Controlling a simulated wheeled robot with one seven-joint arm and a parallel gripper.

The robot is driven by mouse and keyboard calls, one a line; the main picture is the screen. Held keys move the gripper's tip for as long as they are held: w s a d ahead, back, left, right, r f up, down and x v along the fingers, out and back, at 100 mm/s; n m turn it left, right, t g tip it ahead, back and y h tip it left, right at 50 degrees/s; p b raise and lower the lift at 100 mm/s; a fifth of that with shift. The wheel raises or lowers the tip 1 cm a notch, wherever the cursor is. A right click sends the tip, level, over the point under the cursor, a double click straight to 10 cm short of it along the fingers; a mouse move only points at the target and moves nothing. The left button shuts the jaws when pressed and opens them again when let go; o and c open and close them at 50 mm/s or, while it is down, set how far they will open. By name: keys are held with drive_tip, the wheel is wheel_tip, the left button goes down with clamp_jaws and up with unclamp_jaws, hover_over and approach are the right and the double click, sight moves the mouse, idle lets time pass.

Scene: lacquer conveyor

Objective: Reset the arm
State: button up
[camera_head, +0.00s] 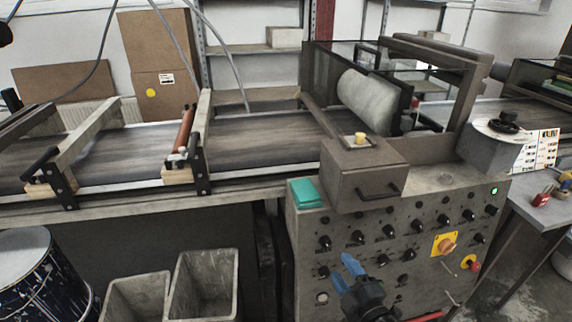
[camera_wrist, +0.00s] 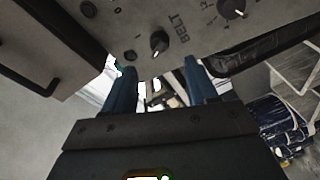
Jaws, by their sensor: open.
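My gripper (camera_head: 345,275) has two blue fingers and shows at the bottom of the head view, in front of the lower part of the grey control panel (camera_head: 418,228). The fingers stand apart with nothing between them. In the wrist view my gripper (camera_wrist: 160,82) shows both blue fingers spread. The panel's underside region with a black knob (camera_wrist: 159,42) marked BELT fills the top of that view. I cannot tell whether a fingertip touches the panel.
The conveyor belt (camera_head: 120,150) runs behind. Two grey bins (camera_head: 203,285) and a paint-splashed drum (camera_head: 40,270) stand at lower left.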

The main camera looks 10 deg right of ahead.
drive_tip(key=s+a+r+m+h, duration=0.15)
drive_tip(key=s+m, duration=0.25)
drive_tip(key=s, duration=0.8)
drive_tip(key=s+a+r+m, duration=0.2)
drive_tip(key=s+m, duration=0.2)
drive_tip(key=s, duration=0.9)
drive_tip(key=s+d+r+m+g, duration=0.2)
drive_tip(key=s+r+m, duration=0.5)
drive_tip(key=s+r, duration=0.8)
drive_tip(key=shift+s+d+r+h, duration=0.2)
drive_tip(key=shift+s+h, duration=0.25)
drive_tip(key=shift+s, duration=0.7)
drive_tip(key=shift+c, duration=0.3)
